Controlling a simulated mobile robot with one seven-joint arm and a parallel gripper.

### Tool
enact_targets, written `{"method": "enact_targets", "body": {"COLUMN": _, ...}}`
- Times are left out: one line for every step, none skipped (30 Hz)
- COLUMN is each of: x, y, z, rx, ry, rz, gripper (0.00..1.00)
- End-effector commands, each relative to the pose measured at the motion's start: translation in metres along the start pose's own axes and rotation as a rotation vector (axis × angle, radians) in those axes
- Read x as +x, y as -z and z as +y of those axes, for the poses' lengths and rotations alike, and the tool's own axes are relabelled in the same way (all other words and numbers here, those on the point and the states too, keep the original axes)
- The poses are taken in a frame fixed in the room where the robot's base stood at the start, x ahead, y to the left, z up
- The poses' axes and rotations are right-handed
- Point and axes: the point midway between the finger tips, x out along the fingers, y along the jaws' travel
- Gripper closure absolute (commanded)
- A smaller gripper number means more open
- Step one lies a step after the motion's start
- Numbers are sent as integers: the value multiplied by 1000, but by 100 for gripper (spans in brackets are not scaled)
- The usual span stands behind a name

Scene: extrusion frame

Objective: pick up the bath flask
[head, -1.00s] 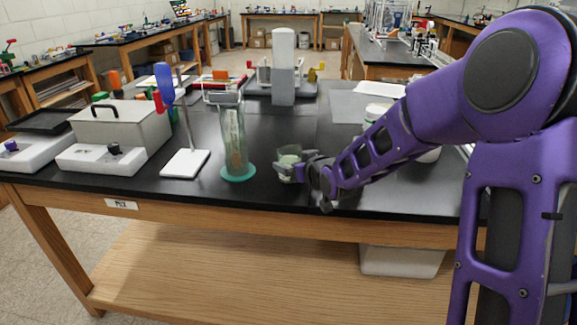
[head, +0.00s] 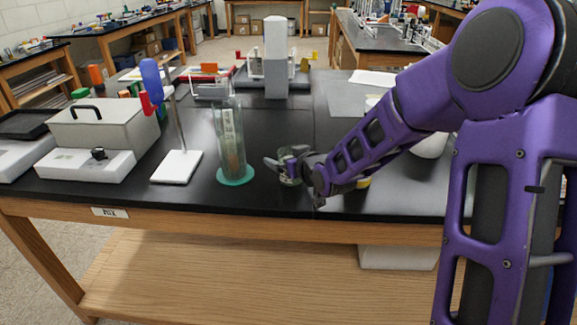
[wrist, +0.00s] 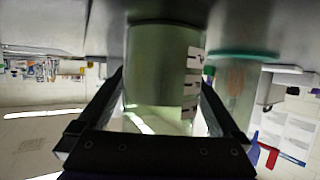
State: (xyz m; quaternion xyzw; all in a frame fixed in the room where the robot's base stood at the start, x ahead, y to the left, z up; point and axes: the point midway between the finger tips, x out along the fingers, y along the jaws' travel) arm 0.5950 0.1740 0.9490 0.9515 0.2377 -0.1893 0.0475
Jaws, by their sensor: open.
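A small clear glass vessel with greenish contents (head: 291,180), which I take to be the bath flask, stands on the black bench just right of the tall cylinder. In the wrist view the vessel (wrist: 160,75) fills the middle, with white markings on its right side. My gripper (head: 284,164) is at the vessel, and partly hides it in the head view. The wrist view shows my open gripper (wrist: 165,105) with one dark finger on each side of the glass. I cannot tell whether either finger touches it.
A tall glass cylinder on a green base (head: 230,145) stands close left of my gripper. Further left are a stand with a blue clamp (head: 180,165) and a grey lidded box (head: 105,130). A grey column device (head: 278,60) is behind. The bench front edge is near.

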Motion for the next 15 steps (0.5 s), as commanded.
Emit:
{"method": "enact_targets", "body": {"x": 0, "y": 0, "z": 0, "rx": 0, "ry": 0, "rz": 0, "gripper": 0}}
{"method": "enact_targets", "body": {"x": 0, "y": 0, "z": 0, "rx": 0, "ry": 0, "rz": 0, "gripper": 0}}
{"method": "enact_targets", "body": {"x": 0, "y": 0, "z": 0, "rx": 0, "ry": 0, "rz": 0, "gripper": 0}}
{"method": "enact_targets", "body": {"x": 0, "y": 0, "z": 0, "rx": 0, "ry": 0, "rz": 0, "gripper": 4}}
{"method": "enact_targets", "body": {"x": 0, "y": 0, "z": 0, "rx": 0, "ry": 0, "rz": 0, "gripper": 9}}
{"method": "enact_targets", "body": {"x": 0, "y": 0, "z": 0, "rx": 0, "ry": 0, "rz": 0, "gripper": 16}}
{"method": "enact_targets", "body": {"x": 0, "y": 0, "z": 0, "rx": 0, "ry": 0, "rz": 0, "gripper": 22}}
{"method": "enact_targets", "body": {"x": 0, "y": 0, "z": 0, "rx": 0, "ry": -1, "rz": 0, "gripper": 27}}
{"method": "enact_targets", "body": {"x": 0, "y": 0, "z": 0, "rx": 0, "ry": -1, "rz": 0, "gripper": 34}}
{"method": "enact_targets", "body": {"x": 0, "y": 0, "z": 0, "rx": 0, "ry": -1, "rz": 0, "gripper": 40}}
{"method": "enact_targets", "body": {"x": 0, "y": 0, "z": 0, "rx": 0, "ry": -1, "rz": 0, "gripper": 45}}
{"method": "enact_targets", "body": {"x": 0, "y": 0, "z": 0, "rx": 0, "ry": -1, "rz": 0, "gripper": 52}}
{"method": "enact_targets", "body": {"x": 0, "y": 0, "z": 0, "rx": 0, "ry": -1, "rz": 0, "gripper": 58}}
{"method": "enact_targets", "body": {"x": 0, "y": 0, "z": 0, "rx": 0, "ry": -1, "rz": 0, "gripper": 63}}
{"method": "enact_targets", "body": {"x": 0, "y": 0, "z": 0, "rx": 0, "ry": -1, "rz": 0, "gripper": 70}}
